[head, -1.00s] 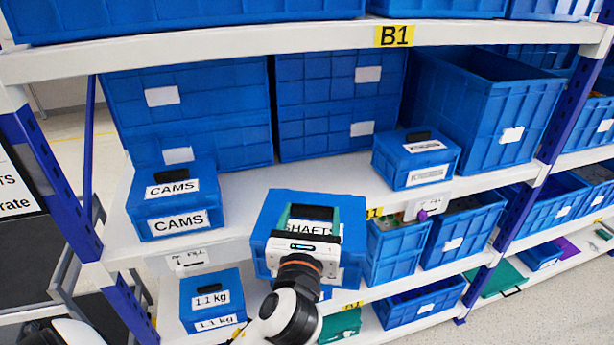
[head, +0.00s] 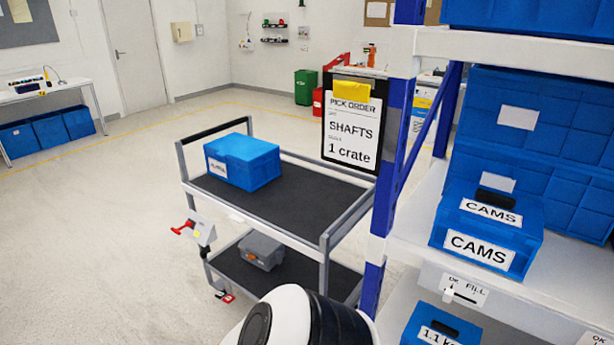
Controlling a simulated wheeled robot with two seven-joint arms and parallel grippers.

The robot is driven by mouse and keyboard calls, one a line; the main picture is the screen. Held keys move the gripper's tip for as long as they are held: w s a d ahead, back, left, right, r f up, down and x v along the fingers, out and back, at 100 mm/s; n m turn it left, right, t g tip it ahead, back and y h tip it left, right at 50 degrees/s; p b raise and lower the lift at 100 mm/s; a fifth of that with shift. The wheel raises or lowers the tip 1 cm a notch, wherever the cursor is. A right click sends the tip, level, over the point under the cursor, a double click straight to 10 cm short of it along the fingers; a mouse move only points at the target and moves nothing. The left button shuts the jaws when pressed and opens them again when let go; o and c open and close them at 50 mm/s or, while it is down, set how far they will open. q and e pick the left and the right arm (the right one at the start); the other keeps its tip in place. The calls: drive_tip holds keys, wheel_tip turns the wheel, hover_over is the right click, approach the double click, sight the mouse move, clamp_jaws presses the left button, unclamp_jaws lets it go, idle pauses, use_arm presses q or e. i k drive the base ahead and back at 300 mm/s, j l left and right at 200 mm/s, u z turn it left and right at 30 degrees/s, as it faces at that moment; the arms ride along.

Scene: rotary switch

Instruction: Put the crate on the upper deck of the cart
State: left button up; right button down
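The cart (head: 290,215) stands left of the shelf rack, with a dark upper deck and a lower deck. A blue lidded crate (head: 243,162) with a small white label, too small to read, sits on the left part of the upper deck. The right part of that deck is bare. A pick order sign (head: 351,125) by the rack post reads SHAFTS, 1 crate. The crate labelled SHAFTS is outside the current view. A white and black part of my own arm shows at the bottom middle. Neither of my grippers is in view.
A grey case (head: 261,251) lies on the cart's lower deck. A CAMS crate (head: 486,232) and a 1.1 kg crate (head: 438,327) are on the rack shelves. The blue rack post (head: 388,165) stands beside the cart's right end. The floor left of the cart is clear.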

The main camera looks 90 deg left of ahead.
sight(309, 206)
drive_tip(key=k+j+u, duration=0.45)
drive_tip(key=j, duration=0.2)
drive_tip(key=k+j+u, duration=0.1)
drive_tip(key=j+u, duration=0.15)
drive_tip(key=j, duration=0.15)
drive_tip(key=u, duration=0.5)
